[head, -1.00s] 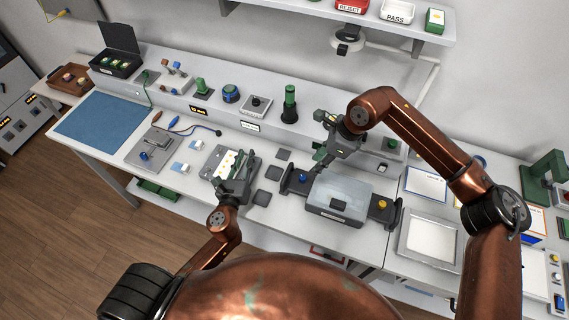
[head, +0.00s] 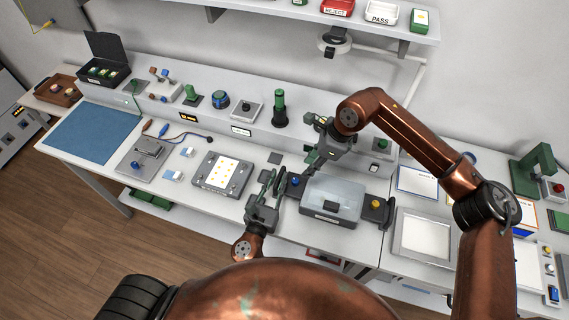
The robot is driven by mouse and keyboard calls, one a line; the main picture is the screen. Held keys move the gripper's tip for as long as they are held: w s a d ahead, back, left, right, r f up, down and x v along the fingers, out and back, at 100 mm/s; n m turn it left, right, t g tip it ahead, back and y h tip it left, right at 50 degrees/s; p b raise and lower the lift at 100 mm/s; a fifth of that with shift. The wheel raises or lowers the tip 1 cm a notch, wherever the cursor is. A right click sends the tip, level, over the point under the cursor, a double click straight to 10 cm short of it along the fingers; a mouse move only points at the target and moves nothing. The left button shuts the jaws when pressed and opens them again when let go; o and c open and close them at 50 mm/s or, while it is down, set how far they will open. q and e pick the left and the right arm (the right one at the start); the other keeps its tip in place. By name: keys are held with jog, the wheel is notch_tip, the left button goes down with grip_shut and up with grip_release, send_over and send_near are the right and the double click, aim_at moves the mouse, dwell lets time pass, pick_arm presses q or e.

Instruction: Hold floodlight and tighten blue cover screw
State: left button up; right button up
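A grey box with a translucent lid, seemingly the floodlight (head: 334,199), lies on the bench in front of me. A dark bracket with a blue knob, seemingly the blue cover screw (head: 295,181), is at its left end. A yellow knob (head: 376,204) is at its right end. My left gripper (head: 272,178) is just left of the blue knob, fingers pointing away from me, open with nothing visible between them. My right gripper (head: 312,139) is behind the box's back-left corner, its fingers spread and apparently empty. Contact with the box cannot be made out.
A grey panel with yellow dots (head: 221,175) lies to the left. A blue mat (head: 92,132) is at the far left. A pale square tray (head: 425,235) lies right of the box. A raised ledge with several parts runs behind, under a shelf (head: 300,13).

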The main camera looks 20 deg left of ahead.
aim_at(282, 170)
pick_arm(q)
jog(key=shift+w+f, duration=0.1)
jog(key=shift+f, duration=0.85)
jog(key=w, duration=0.7)
jog(key=shift+w+r, duration=0.1)
jog(key=shift+w, duration=0.1)
jog(key=shift+c, duration=0.7)
grip_shut()
dwell(0.4)
